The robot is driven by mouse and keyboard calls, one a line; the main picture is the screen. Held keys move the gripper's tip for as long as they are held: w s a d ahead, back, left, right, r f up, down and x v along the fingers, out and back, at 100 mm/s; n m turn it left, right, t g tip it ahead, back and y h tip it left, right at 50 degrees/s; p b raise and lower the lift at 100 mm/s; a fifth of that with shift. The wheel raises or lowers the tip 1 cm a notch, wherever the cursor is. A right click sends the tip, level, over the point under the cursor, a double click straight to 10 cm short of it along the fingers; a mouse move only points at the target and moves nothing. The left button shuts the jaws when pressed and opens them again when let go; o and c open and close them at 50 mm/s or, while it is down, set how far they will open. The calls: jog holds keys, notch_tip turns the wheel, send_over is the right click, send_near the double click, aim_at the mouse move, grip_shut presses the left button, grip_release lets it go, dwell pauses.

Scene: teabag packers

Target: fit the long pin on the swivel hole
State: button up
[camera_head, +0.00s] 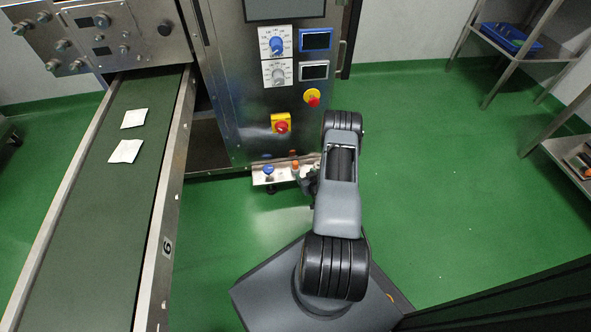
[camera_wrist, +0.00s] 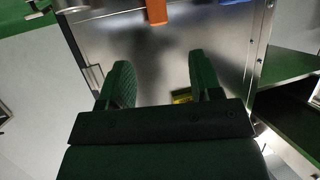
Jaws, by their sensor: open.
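A small steel shelf (camera_head: 262,180) juts from the front of the steel machine. A blue-topped knob or pin (camera_head: 268,170) stands on it at the left. An orange-topped piece (camera_head: 295,164) stands to its right, close to my gripper (camera_head: 305,177). In the wrist view the orange piece (camera_wrist: 156,12) shows at the top edge, beyond my open, empty fingers (camera_wrist: 160,78) and apart from them. I cannot tell for sure which piece is the long pin. The swivel hole cannot be made out. My arm hides the shelf's right end.
The machine's front has dials (camera_head: 277,44), a red-and-yellow switch (camera_head: 281,124) and a red stop button (camera_head: 312,97). A green conveyor (camera_head: 110,210) with two white teabags runs along the left. A metal rack (camera_head: 497,75) stands at the right. Green floor between is clear.

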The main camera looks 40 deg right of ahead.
aim_at(297, 166)
jog(key=b+x, duration=0.2)
jog(key=x, duration=0.4)
jog(key=shift+w+f, duration=0.25)
jog(key=shift+w, duration=0.05)
jog(key=b+x, duration=0.3)
jog(key=x, duration=0.1)
jog(key=shift+w+d+f, duration=0.15)
jog(key=shift+f, duration=0.15)
jog(key=shift+w+d, duration=0.1)
jog(key=shift+w, duration=0.3)
jog(key=shift+c, duration=0.2)
jog(key=c, duration=1)
jog(key=shift+o, duration=0.2)
